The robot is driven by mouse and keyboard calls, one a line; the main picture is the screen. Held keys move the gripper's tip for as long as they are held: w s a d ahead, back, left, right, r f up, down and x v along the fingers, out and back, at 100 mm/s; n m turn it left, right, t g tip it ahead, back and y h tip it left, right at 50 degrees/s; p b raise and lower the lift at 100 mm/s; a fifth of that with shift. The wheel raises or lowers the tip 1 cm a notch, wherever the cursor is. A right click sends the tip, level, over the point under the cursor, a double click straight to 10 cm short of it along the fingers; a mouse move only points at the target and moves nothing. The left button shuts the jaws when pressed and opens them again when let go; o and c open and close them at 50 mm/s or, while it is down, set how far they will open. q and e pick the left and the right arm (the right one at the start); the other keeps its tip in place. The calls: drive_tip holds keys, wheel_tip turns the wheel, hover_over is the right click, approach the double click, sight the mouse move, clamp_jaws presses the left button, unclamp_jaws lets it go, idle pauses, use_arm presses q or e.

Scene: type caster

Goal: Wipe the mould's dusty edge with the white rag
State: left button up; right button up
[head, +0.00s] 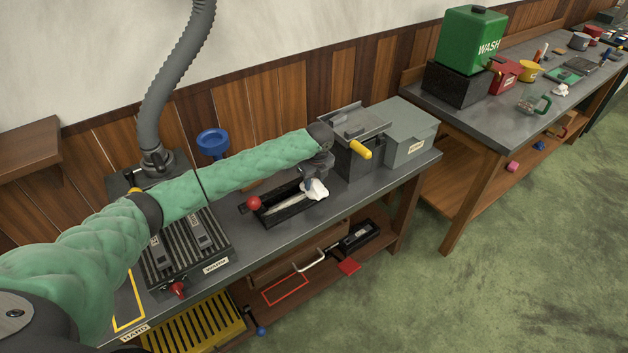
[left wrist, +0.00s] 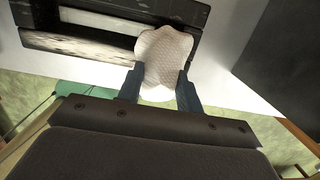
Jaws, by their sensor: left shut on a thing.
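The white rag (head: 316,189) is at the tip of my left arm, over the right end of the black mould (head: 285,206) on the workbench. In the left wrist view the rag (left wrist: 163,58) sits between the two fingers of my left gripper (left wrist: 160,88), which is shut on it. The rag overlaps the edge of the mould (left wrist: 85,42) there; whether it touches cannot be told. A pale strip, perhaps dust, runs along the mould's edge. My left forearm, in a green sleeve, reaches across the bench. My right gripper is not in view.
A grey machine with a yellow handle (head: 361,149) stands just right of the mould. A red ball knob (head: 253,202) is at the mould's left end. A ribbed plate (head: 187,250) and a blue funnel (head: 212,141) are further left. The second bench holds a green WASH tank (head: 470,42).

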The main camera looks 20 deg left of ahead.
sight(306, 192)
use_arm(q)
drive_tip(key=shift+f, duration=0.35)
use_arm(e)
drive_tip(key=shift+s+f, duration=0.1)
use_arm(q)
drive_tip(key=shift+s+a+r+p, duration=0.2)
drive_tip(key=shift+s+a+p, duration=0.75)
drive_tip(key=shift+s+p, duration=0.3)
drive_tip(key=shift+s+a+p, duration=1.1)
drive_tip(key=shift+s+p, duration=0.05)
drive_tip(key=shift+s, duration=0.15)
drive_tip(key=shift+s+a+f, duration=0.25)
drive_tip(key=shift+s+a, duration=0.05)
drive_tip(key=shift+s, duration=0.15)
drive_tip(key=shift+s+a+r+p, duration=0.1)
drive_tip(key=shift+s+a+p, duration=0.45)
drive_tip(key=shift+s+p, duration=0.3)
drive_tip(key=shift+s+a+p, duration=0.6)
drive_tip(key=shift+s, duration=0.1)
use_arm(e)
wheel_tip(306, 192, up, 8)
